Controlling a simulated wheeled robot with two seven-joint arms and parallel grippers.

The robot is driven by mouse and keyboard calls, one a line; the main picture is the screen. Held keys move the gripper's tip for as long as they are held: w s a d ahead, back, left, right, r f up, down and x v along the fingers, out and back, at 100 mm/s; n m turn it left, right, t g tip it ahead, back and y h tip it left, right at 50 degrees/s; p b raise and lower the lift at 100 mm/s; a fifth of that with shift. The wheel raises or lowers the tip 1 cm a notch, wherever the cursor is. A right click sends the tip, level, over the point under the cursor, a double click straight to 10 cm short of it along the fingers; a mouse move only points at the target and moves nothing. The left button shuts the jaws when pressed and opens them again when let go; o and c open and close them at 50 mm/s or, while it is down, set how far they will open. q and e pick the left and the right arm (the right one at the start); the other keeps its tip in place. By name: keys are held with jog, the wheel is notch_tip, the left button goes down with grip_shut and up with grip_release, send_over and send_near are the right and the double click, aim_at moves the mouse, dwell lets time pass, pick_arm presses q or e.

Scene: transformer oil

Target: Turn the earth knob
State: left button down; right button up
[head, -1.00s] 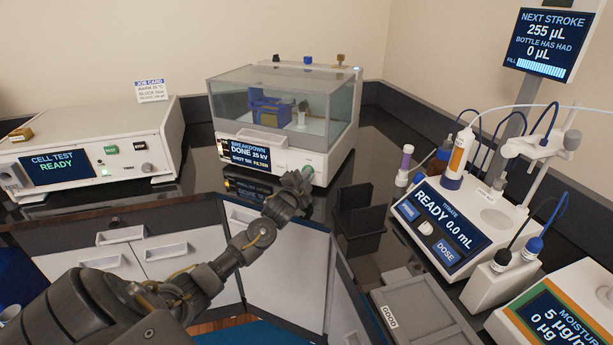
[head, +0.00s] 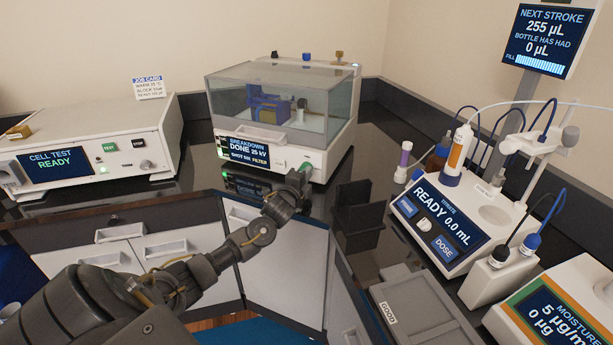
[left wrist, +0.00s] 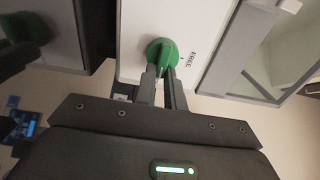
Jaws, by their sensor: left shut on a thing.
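The earth knob is green and round with a raised grip bar. It sits at the lower right of the breakdown tester's front, where a little of it shows in the head view (head: 305,167). In the left wrist view the earth knob (left wrist: 160,48) is at the top centre, with the word FREE printed beside it. My left gripper (left wrist: 165,75) is shut on the knob's grip bar, one finger on each side. In the head view my left gripper (head: 298,182) reaches up to the tester's front and partly covers the knob. My right gripper is not in view.
The breakdown tester (head: 232,172) has a clear-lidded chamber and its screen reads DONE 25 kV. The cell test unit (head: 140,130) stands left. A black open holder (head: 358,205), the titrator (head: 440,225) and a grey GOOD case (head: 420,315) are to the right.

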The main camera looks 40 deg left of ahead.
pick_arm(q)
jog(key=shift+a+r, duration=0.1)
jog(key=shift+r, duration=0.05)
jog(key=c, duration=1.6)
grip_release()
jog(key=o, duration=0.5)
jog(key=shift+o, duration=0.4)
jog(key=shift+w+f, duration=0.1)
jog(key=shift+f, duration=0.1)
jog(key=b+v, duration=0.2)
jog(key=v, duration=0.9)
jog(key=shift+w, duration=0.1)
